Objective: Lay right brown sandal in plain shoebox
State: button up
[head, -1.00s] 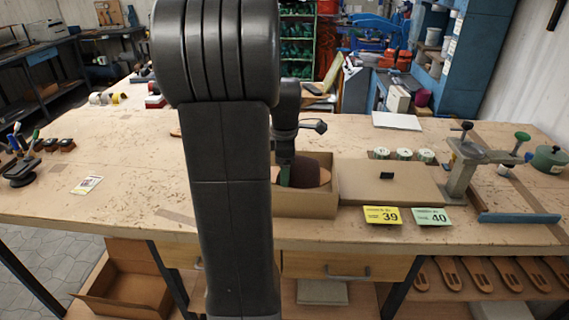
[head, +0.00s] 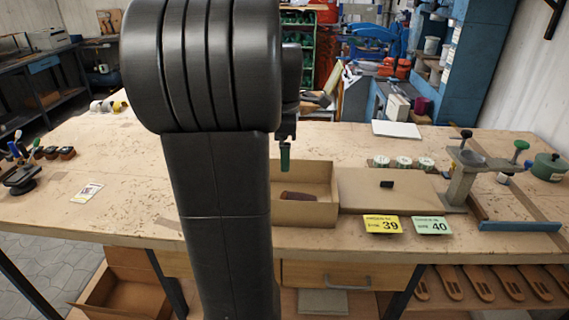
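The plain shoebox (head: 325,212) stands open on the workbench, partly hidden by my arm. A brown sandal (head: 299,196) lies low inside it; only a small dark-brown part shows above the front wall. I cannot tell whether it is the right one. My gripper (head: 285,158) is above the box near its back left, apart from the sandal. One green fingertip shows, pointing down with nothing visible at it. The finger gap is hidden.
A flat cardboard lid or closed box (head: 387,199) with a dark handle adjoins the shoebox. Yellow card 39 (head: 383,225) and green card 40 (head: 432,226) are in front. A clamp stand (head: 461,175) is at right. The bench (head: 120,170) left of my arm is mostly clear.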

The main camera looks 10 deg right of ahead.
jog(key=r, duration=0.3)
jog(key=shift+s+r, duration=0.25)
jog(key=shift+r, duration=0.15)
notch_tip(320, 180, down, 12)
jog(key=w, duration=0.1)
jog(key=shift+w+f, duration=0.25)
jog(key=shift+w, duration=0.05)
jog(key=shift+d, duration=0.1)
dwell(0.4)
